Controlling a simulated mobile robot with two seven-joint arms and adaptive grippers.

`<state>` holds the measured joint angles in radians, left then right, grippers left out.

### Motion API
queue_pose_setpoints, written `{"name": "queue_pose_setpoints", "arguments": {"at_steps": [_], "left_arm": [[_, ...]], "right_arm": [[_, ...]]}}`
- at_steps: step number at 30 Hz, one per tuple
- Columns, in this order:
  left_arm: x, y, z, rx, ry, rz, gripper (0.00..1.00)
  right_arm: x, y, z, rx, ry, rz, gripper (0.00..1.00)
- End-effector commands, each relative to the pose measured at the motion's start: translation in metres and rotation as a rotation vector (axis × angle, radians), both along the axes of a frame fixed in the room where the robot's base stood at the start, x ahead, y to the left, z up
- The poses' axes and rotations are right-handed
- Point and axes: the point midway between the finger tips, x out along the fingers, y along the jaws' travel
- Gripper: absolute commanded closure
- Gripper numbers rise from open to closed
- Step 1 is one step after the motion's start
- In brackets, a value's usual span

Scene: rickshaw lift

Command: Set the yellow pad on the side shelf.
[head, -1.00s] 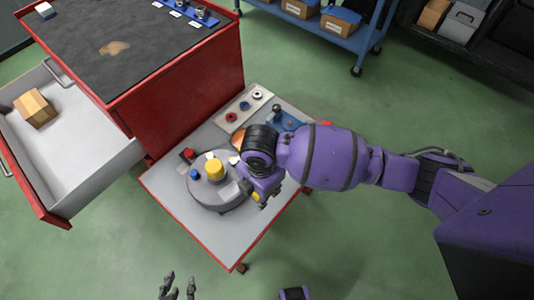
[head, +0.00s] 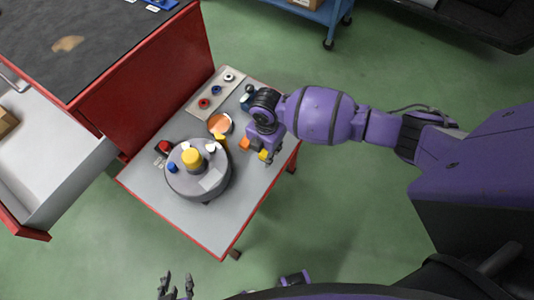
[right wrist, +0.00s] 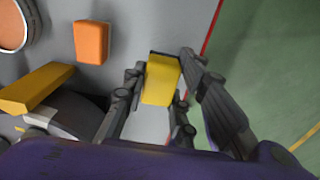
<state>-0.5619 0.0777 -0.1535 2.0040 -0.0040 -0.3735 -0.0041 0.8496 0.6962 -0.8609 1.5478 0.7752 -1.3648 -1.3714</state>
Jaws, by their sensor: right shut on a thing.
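The yellow pad (right wrist: 160,80) sits between the fingers of my right gripper (right wrist: 165,75), which is shut on it. In the head view the pad (head: 264,155) shows at the tip of my right gripper (head: 267,157), over the right part of the grey side shelf (head: 215,215) with red edges. The pad is beside an orange block (head: 244,144) and apart from the round grey turntable (head: 212,184). I cannot tell whether the pad touches the shelf. My left gripper (head: 175,287) is at the bottom edge, fingers apart and empty, away from the shelf.
The turntable carries a yellow cylinder (head: 192,158) and small coloured pieces. A copper-coloured round dish (head: 220,124) and a plate with rings (head: 214,92) lie behind. A red cabinet (head: 150,90) with an open drawer (head: 60,150) stands left. The shelf's front part is bare.

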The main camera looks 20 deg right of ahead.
Motion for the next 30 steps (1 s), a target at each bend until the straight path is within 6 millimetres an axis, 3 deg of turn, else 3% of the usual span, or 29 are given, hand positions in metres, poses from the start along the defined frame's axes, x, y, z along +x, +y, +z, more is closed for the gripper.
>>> {"name": "queue_pose_setpoints", "arguments": {"at_steps": [5,12,23,24,28,30], "left_arm": [[0.000,0.000,0.000,-0.001,-0.002,0.001,0.71],[-0.003,-0.001,-0.006,0.000,0.005,0.000,0.71],[0.000,-0.001,-0.006,0.000,0.001,-0.001,0.71],[0.000,-0.001,-0.006,-0.001,0.000,-0.002,0.71],[0.001,-0.001,-0.006,-0.001,-0.002,-0.002,0.71],[0.001,-0.001,-0.006,0.000,-0.002,-0.001,0.71]], "right_arm": [[0.006,-0.006,-0.009,-0.001,0.001,-0.001,0.98],[0.005,-0.006,-0.040,-0.001,0.002,0.000,0.98],[0.006,-0.006,-0.044,-0.001,-0.001,0.000,0.98],[0.006,-0.006,-0.044,-0.001,-0.001,0.000,0.73],[0.006,-0.006,-0.044,-0.001,-0.001,0.000,0.56],[0.006,-0.006,-0.043,-0.001,-0.001,0.000,0.55]]}}
